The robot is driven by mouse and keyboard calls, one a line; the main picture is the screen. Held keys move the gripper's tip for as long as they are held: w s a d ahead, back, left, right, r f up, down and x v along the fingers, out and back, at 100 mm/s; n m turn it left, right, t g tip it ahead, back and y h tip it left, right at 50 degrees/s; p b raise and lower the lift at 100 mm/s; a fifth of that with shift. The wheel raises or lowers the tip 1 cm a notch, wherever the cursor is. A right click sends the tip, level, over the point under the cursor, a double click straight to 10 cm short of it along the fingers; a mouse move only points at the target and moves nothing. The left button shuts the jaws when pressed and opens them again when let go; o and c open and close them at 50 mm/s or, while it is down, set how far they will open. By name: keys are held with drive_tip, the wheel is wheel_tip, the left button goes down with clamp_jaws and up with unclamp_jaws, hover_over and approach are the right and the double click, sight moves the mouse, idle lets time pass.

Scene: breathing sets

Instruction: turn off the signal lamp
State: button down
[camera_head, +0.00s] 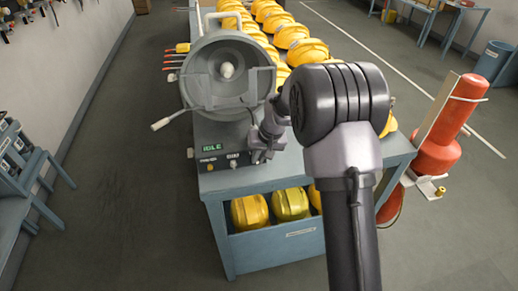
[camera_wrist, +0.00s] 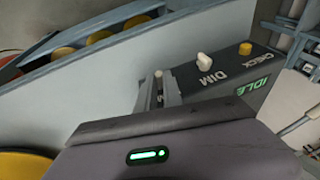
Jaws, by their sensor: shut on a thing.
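The signal lamp (camera_head: 228,80) is a large grey round housing with a pale bulb in its middle, on the table's near end. I cannot tell whether the bulb glows. Below it is a dark control box (camera_head: 212,160) with a green display reading IDLE (camera_wrist: 253,87). The box also carries a yellow CHECK button (camera_wrist: 245,48) and a white DIM knob (camera_wrist: 205,62). My gripper (camera_head: 262,154) is at the box's right end. In the wrist view its fingers (camera_wrist: 158,92) are shut on a small pale control, mostly hidden between them, beside the DIM knob.
Rows of yellow helmets (camera_head: 293,35) stand on the table (camera_head: 290,160) behind the lamp, and more lie on its lower shelf. A lever (camera_head: 168,120) sticks out left of the lamp. A red cylinder (camera_head: 440,150) stands at right.

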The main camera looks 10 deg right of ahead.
drive_tip(key=p, duration=0.1)
drive_tip(key=r+g+p, duration=0.1)
drive_tip(key=p, duration=0.1)
drive_tip(key=shift+w, duration=0.25)
drive_tip(key=shift+f, duration=0.3)
drive_tip(key=c, duration=1.5)
unclamp_jaws()
drive_tip(key=p+v, duration=0.1)
drive_tip(key=v, duration=0.4)
drive_tip(key=p+v, duration=0.1)
drive_tip(key=v, duration=0.5)
drive_tip(key=p+v, duration=0.1)
drive_tip(key=v, duration=0.5)
drive_tip(key=shift+w+r, duration=0.25)
drive_tip(key=shift+r, duration=0.05)
